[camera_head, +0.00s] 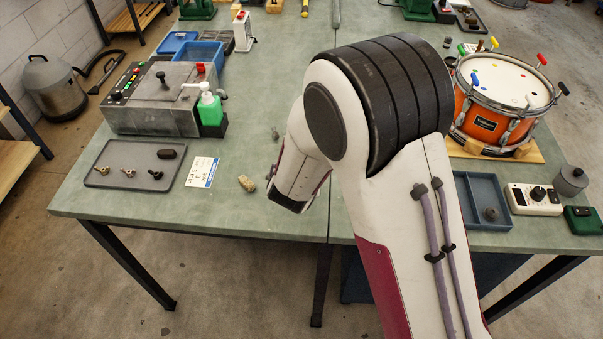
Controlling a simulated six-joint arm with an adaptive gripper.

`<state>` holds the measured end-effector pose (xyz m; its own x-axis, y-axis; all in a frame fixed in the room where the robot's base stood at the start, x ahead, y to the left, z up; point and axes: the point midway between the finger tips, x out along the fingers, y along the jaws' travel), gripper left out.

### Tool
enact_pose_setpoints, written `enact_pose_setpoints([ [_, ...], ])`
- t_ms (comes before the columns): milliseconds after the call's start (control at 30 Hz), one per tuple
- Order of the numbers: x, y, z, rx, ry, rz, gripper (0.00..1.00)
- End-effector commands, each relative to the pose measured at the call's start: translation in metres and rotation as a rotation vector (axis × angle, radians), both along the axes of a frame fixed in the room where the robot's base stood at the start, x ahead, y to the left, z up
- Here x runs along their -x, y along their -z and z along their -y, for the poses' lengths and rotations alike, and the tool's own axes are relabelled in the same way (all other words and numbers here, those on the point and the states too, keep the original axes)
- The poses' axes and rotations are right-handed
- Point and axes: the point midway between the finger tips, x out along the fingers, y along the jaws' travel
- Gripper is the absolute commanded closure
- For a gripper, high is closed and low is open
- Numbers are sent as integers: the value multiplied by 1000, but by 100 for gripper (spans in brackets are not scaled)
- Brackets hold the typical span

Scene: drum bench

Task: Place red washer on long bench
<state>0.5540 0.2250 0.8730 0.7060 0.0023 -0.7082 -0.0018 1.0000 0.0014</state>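The long bench (240,215) is most likely the large green-topped table that fills the middle of the camera_head view. I cannot pick out a red washer with certainty. A drum (488,122) with a white head and orange shell sits at the right, with coloured knobs around its rim and small coloured spots on its head that are too small to identify. My white arm covers the centre of the view and hides part of the bench. My gripper's fingers do not show; they are hidden behind the arm.
A dark tray (115,153) with small metal parts lies at the front left, beside a white card (202,172) and a tan lump (246,184). A grey machine (155,112) and green bottle (210,108) stand behind. A blue-grey tray (482,190) lies right.

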Motion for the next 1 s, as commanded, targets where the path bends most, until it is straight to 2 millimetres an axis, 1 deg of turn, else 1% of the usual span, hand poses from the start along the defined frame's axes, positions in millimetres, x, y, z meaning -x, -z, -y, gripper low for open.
enact_pose_setpoints([
  [400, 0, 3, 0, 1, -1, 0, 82],
  [433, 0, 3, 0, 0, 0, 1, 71],
  [467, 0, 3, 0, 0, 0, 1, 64],
  [500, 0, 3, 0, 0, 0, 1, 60],
  [1000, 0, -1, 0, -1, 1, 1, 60],
])
